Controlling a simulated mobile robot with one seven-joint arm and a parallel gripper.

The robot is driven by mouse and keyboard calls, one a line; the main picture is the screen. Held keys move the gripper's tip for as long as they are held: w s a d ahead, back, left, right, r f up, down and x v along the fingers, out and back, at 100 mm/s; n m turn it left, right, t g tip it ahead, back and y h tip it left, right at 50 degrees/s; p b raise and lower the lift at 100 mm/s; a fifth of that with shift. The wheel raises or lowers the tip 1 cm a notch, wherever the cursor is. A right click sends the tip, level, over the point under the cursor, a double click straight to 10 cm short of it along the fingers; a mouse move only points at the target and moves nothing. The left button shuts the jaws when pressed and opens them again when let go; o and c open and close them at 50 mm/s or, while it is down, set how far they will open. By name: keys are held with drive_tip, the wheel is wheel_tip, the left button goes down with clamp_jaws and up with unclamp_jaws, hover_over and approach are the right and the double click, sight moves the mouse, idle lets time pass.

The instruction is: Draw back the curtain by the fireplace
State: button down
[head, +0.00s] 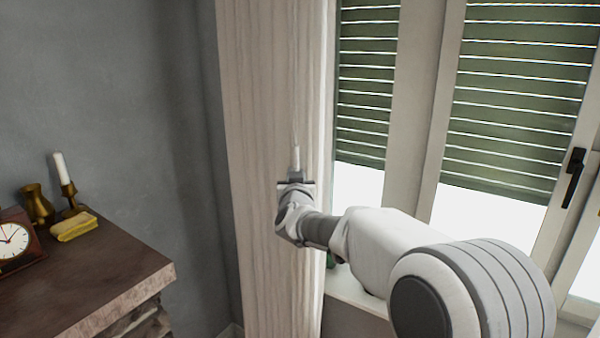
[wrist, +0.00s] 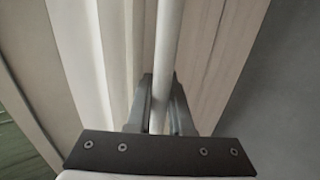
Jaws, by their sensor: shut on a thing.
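The pale curtain (head: 265,120) hangs in long vertical folds between the grey wall and the window. In the wrist view its folds (wrist: 205,50) show behind my gripper. A thin white pull rod (head: 296,156) hangs in front of the curtain from a fine line. My gripper (head: 296,177) is at the rod's lower part, close to the curtain's window side. In the wrist view the rod (wrist: 168,45) runs upright between the two dark fingers, and my gripper (wrist: 160,100) is shut on it. The curtain's top is out of view.
The fireplace mantel (head: 90,265) juts out at lower left, with a clock (head: 12,242), a brass vase (head: 38,204), a candle (head: 61,168) and a yellow object (head: 74,226). The window (head: 520,120) with green shutters and a black handle (head: 573,178) is on the right.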

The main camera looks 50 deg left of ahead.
drive_tip(key=c, duration=0.8)
unclamp_jaws()
drive_tip(key=shift+d, duration=0.1)
drive_tip(key=b+v, duration=0.3)
drive_tip(key=v, duration=1.4)
drive_tip(key=shift+s+d, duration=0.1)
drive_tip(key=shift+s, duration=0.05)
